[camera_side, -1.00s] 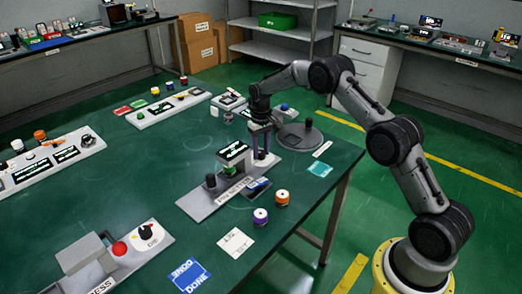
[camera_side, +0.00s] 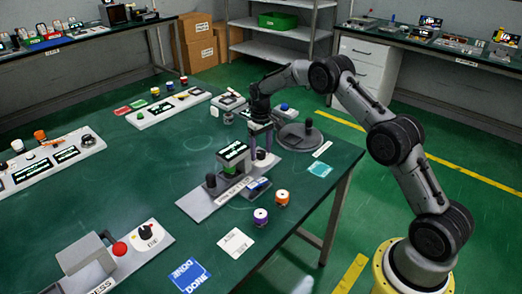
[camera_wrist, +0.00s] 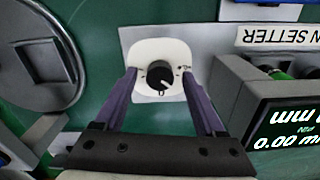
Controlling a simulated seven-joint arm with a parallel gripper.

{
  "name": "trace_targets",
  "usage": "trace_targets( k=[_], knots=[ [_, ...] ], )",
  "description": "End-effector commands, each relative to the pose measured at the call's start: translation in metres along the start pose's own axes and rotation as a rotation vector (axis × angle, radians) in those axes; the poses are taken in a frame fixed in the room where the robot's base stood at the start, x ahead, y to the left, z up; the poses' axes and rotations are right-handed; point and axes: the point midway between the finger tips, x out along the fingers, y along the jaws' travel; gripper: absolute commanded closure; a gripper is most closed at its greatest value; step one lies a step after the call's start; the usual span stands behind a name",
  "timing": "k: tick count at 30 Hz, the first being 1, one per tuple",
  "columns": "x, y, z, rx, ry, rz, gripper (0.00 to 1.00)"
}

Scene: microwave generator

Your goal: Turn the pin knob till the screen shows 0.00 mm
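The pin knob (camera_wrist: 160,76) is a small black dial with a white pointer line on a white plate; it also shows in the side view (camera_side: 261,155). My gripper (camera_wrist: 159,80) is open, its two purple fingers standing on either side of the knob with gaps between; it also shows in the side view (camera_side: 264,155). The pin setter's screen (camera_wrist: 290,128) appears at the right of the wrist view, cut off by the frame edge, and its readable line looks like 0.00 mm. In the side view the screen (camera_side: 233,152) is too small to read.
A round grey disc (camera_side: 300,136) with a black handle lies behind the setter. A box with a red button (camera_side: 120,249) is at the front left. The table between them has free room.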

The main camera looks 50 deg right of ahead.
Motion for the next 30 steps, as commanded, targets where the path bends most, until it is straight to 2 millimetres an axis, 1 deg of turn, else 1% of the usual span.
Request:
trace_targets(
  k=[7, 11, 14, 17, 24, 27, 30],
  knots=[
    [0.001, 0.0, 0.0, 0.0, -0.001, 0.0, 0.28],
    [-0.007, 0.0, 0.0, 0.0, 0.001, 0.0, 0.28],
    [-0.022, 0.0, -0.001, 0.0, 0.004, 0.0, 0.28],
    [-0.042, 0.0, -0.001, 0.0, 0.006, 0.001, 0.28],
    [-0.094, 0.0, -0.001, 0.0, 0.004, 0.0, 0.28],
    [-0.112, 0.0, -0.001, 0.0, 0.003, 0.0, 0.28],
    [-0.124, 0.0, 0.0, 0.0, 0.001, 0.0, 0.28]
  ],
)
